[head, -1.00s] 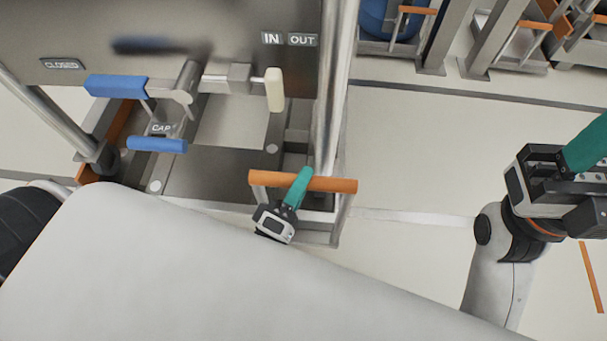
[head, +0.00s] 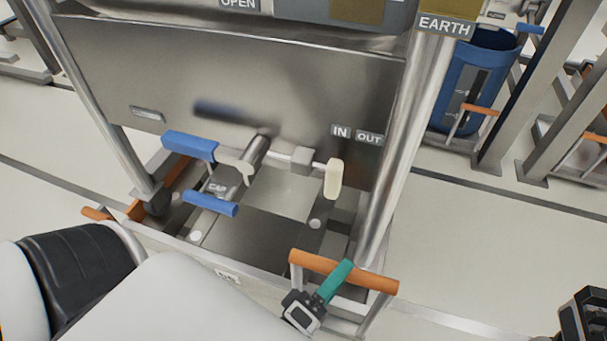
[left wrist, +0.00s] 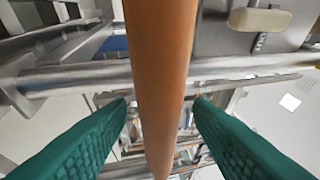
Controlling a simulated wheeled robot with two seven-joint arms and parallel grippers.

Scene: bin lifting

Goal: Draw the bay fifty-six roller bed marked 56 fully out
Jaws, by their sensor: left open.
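The roller bed (head: 265,232) is a low grey metal frame under the steel cabinet. A small white plate (head: 228,276) on its front edge is partly hidden and hard to read. An orange bar handle (head: 310,263) stands on posts at its front right corner. My left gripper (head: 338,280) is at this handle, with a teal finger across it. In the left wrist view, the orange bar (left wrist: 160,75) runs between the two open teal fingers of that gripper (left wrist: 160,115), with a gap on each side. Only a dark part of my right gripper (head: 586,318) shows at the lower right; its fingers are hidden.
Blue handles (head: 190,146) and a cream-tipped lever (head: 333,180), below IN and OUT labels (head: 355,134), sit above the bed. A steel post (head: 405,140) rises just behind the orange handle. A blue bin (head: 480,75) stands farther right. Pale floor (head: 480,240) is clear at the right.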

